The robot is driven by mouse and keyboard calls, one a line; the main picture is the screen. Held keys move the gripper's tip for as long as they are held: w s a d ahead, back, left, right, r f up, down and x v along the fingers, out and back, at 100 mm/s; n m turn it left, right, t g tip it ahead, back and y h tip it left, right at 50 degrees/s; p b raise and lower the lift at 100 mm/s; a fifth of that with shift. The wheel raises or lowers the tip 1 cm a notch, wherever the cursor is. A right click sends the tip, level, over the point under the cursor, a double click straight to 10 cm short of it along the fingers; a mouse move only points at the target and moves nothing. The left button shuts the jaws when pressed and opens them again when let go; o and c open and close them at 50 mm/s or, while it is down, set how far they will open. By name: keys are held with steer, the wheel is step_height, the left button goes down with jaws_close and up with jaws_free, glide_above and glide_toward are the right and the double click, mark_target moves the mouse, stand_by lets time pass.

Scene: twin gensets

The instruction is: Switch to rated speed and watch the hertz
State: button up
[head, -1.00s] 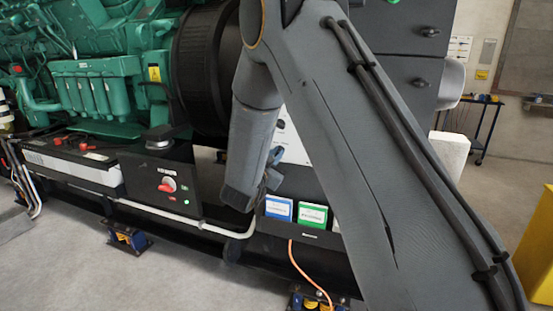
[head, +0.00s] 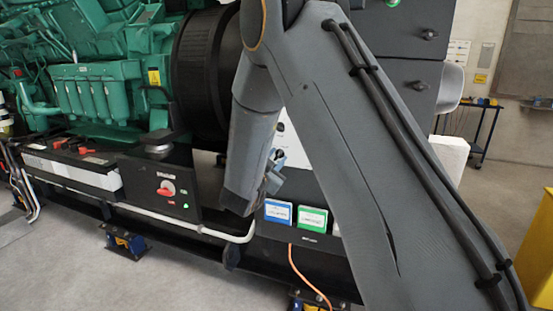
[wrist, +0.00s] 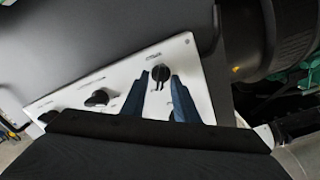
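A white control panel (wrist: 125,105) with black rotary knobs shows tilted in the wrist view. One knob (wrist: 160,73) lies between the two blue fingertips of my gripper (wrist: 159,80). A small gap seems to show on each side, so the fingers look open around the knob. A second black knob (wrist: 97,97) sits further left on the panel. The panel's printed labels are too small to read. In the head view my gripper (head: 272,172) is near the panel (head: 292,145), which my arm mostly hides. I see no readable hertz display.
A green engine (head: 90,85) stands at the left. A black box with a red rotary switch (head: 165,188) is on its base frame. Blue and green cards (head: 312,219) are below the panel. A yellow object (head: 538,250) stands at the right edge, with open floor beside it.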

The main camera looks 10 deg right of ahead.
steer(key=b+v, duration=0.1)
steer(key=v, duration=0.7)
steer(key=shift+b, duration=0.3)
steer(key=shift+w, duration=0.15)
